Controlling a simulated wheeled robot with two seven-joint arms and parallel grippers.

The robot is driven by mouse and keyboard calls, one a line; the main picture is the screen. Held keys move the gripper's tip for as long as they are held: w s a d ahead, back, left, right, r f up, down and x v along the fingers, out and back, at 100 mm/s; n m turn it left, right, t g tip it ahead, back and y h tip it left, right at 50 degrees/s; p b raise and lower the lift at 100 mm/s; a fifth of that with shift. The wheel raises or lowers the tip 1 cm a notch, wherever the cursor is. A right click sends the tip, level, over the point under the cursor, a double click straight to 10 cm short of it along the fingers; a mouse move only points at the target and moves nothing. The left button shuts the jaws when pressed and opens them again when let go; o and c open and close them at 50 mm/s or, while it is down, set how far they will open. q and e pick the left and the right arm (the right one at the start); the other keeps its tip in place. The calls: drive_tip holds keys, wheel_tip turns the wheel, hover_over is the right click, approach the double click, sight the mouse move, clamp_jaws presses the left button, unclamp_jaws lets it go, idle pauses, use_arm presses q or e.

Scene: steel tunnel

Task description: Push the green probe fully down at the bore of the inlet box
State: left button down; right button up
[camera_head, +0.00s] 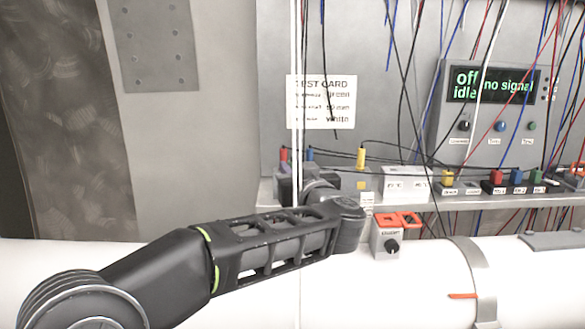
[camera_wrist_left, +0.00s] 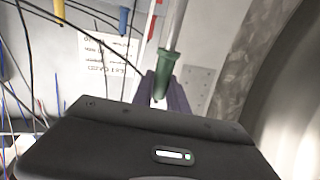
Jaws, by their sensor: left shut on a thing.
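The green probe (camera_wrist_left: 165,68) shows in the left wrist view as a green handle with a slim shaft beyond it. My left gripper (camera_wrist_left: 160,92) is shut on this handle. In the head view my left gripper (camera_head: 298,186) is at the shelf's left end, largely behind my own arm; the green probe cannot be made out there. A small grey box with orange parts and a black knob (camera_head: 385,240) is on the white pipe, right of my wrist. I cannot tell whether it is the inlet box. No bore is clearly visible. My right gripper is not in view.
A yellow probe (camera_head: 361,157) stands on the shelf (camera_head: 455,204), with red and blue ones near my gripper. A test card (camera_head: 321,102) hangs behind. Cables hang over the panel. The meter display (camera_head: 492,83) reads "off", "idle" and "no signal". The white pipe (camera_head: 425,285) runs below.

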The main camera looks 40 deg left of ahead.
use_arm(q)
drive_tip(key=shift+f+b, duration=2.2)
drive_tip(key=shift+f, duration=1.55)
drive_tip(key=c, duration=1.2)
unclamp_jaws()
drive_tip(key=shift+c, duration=0.2)
drive_tip(key=shift+d, duration=0.1)
drive_tip(key=b+v, duration=0.1)
drive_tip(key=v, duration=0.6)
drive_tip(key=shift+s+d, duration=0.25)
